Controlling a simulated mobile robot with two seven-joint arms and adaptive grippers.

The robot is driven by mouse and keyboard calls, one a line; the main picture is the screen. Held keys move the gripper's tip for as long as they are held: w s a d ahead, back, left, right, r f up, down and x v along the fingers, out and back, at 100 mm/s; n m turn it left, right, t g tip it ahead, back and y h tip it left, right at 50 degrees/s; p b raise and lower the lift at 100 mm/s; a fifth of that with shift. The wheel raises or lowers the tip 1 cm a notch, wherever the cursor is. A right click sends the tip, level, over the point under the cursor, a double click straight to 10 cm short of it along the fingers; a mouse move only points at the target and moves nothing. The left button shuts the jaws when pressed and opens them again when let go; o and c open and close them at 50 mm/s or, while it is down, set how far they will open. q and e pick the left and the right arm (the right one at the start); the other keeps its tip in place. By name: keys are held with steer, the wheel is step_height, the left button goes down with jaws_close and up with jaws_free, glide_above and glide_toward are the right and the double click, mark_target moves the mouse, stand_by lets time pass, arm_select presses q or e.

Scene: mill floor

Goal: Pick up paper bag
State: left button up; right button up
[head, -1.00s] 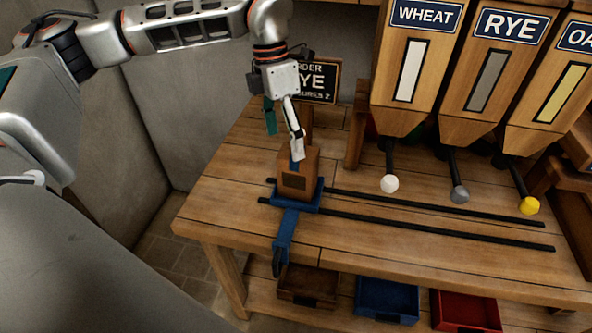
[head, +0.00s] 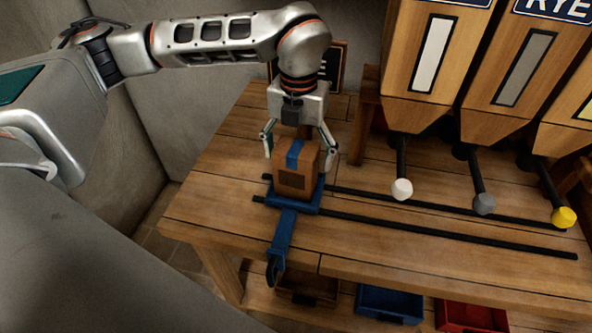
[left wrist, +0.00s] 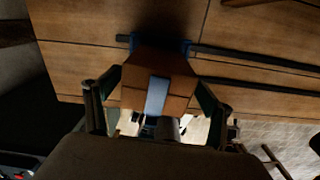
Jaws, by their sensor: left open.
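The brown paper bag (head: 298,172) with a blue strip over its top stands upright on a blue sliding carriage (head: 293,203) at the left end of the bench rails. My left gripper (head: 296,150) is open just above and behind the bag, one finger toward each side of it. In the left wrist view the bag (left wrist: 160,85) shows between the two open fingers (left wrist: 152,95), with a gap visible at its sides. I cannot tell whether either finger touches it. My right gripper is not in view.
Two dark rails (head: 440,224) run right along the wooden bench (head: 215,208). Hoppers (head: 515,80) with white, grey and yellow knobs (head: 564,217) stand at the right. Blue (head: 390,302) and red bins sit below.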

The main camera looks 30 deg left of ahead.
arm_select(q)
steer(key=shift+s+a+f+p, duration=0.1)
steer(key=shift+f+p, duration=0.05)
steer(key=shift+f, duration=1)
steer(key=shift+a+f+p, duration=0.1)
steer(key=shift+f+p, duration=0.05)
steer(key=shift+f, duration=1)
steer(key=c, duration=1.4)
steer(key=shift+r, duration=0.15)
